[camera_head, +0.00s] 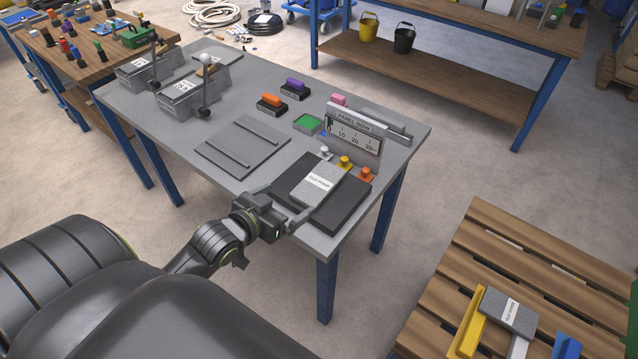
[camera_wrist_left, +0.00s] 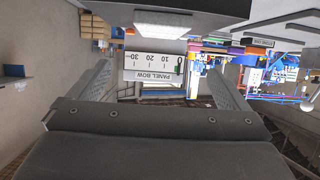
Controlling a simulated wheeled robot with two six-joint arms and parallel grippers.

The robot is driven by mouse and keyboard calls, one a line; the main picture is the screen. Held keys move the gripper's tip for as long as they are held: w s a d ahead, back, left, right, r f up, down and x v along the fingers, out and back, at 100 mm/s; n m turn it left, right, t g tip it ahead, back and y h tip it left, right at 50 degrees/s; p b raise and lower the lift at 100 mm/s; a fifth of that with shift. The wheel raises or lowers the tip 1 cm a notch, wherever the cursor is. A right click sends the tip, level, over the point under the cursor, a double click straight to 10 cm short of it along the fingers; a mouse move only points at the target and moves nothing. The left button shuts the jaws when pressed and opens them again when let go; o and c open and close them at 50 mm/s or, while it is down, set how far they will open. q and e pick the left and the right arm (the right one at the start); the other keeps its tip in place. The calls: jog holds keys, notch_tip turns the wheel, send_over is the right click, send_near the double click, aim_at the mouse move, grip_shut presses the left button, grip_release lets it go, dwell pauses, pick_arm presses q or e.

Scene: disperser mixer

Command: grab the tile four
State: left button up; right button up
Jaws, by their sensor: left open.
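A grey tile (camera_head: 316,185) with a white label, apparently tile four, lies flat on a black block near the front corner of the grey table. My left gripper (camera_head: 293,219) is at the near left edge of the tile and block, with its fingers pointing toward them. In the left wrist view the gripper (camera_wrist_left: 163,82) is open, its fingers spread wide with nothing held between them. Whether the fingers touch the tile cannot be told. My right gripper is out of view.
Small knobs (camera_head: 344,162) and the panel bow gauge (camera_head: 354,132) stand just behind the block. A flat grey plate (camera_head: 242,146) lies to the left.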

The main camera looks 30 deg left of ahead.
pick_arm(q)
send_near(318, 183)
jog(key=w, duration=0.2)
jog(key=shift+w+f, duration=0.15)
jog(key=shift+w, duration=0.25)
jog(key=shift+f+p+x, duration=0.15)
jog(key=shift+p+x, duration=0.15)
jog(key=shift+x, duration=1.3)
jog(key=shift+f+p+x, duration=0.2)
jog(key=shift+p+x, duration=0.1)
jog(key=shift+x, duration=1.25)
jog(key=shift+s, duration=0.2)
jog(key=c, duration=1.4)
jog(key=shift+r, duration=0.1)
jog(key=shift+c, duration=0.2)
